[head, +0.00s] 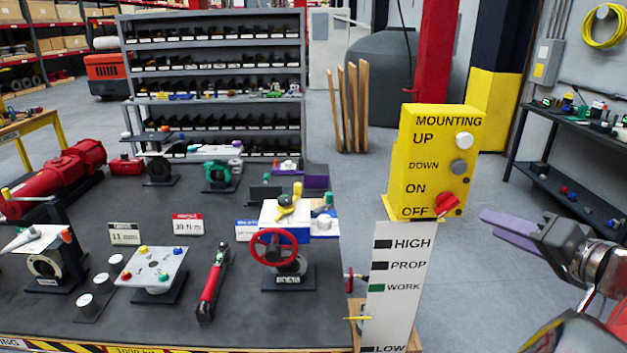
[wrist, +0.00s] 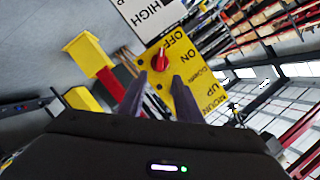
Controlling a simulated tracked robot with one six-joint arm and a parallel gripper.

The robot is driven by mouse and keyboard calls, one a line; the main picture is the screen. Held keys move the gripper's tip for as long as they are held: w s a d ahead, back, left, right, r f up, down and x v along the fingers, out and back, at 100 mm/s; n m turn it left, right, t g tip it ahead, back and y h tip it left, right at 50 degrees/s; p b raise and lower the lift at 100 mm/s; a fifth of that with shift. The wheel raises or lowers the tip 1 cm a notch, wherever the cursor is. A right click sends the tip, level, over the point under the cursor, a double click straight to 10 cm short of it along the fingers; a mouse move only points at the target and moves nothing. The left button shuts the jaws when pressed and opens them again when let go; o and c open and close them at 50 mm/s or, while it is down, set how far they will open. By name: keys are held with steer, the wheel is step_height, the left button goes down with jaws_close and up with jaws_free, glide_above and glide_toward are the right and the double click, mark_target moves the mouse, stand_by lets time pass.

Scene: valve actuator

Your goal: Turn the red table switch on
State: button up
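The yellow control box (head: 426,150) stands upright, marked MOUNTING, UP, DOWN, ON and OFF. The red switch (head: 446,205) is a rotary knob at its lower right, beside the OFF label; its pointer setting is hard to tell. My gripper (head: 488,222) reaches in from the right, its purple fingers pointing at the knob with a gap left. In the wrist view my gripper (wrist: 158,78) has its two fingers apart with nothing between them. The red switch (wrist: 161,60) shows just beyond the tips, roughly between them, on the yellow box (wrist: 187,100).
A white HIGH/PROP/WORK/LOW board (head: 391,300) stands below the box. To the left, a dark table (head: 225,330) holds a red handwheel valve (head: 275,248) and several other fittings. The floor (head: 480,300) around my gripper is clear. A shelf (head: 570,190) stands at the right.

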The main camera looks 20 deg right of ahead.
mark_target(452, 208)
steer(key=x, duration=1.2)
steer(key=shift+c, duration=0.4)
jaws_close()
steer(key=shift+d, duration=0.2)
steer(key=shift+a, duration=0.1)
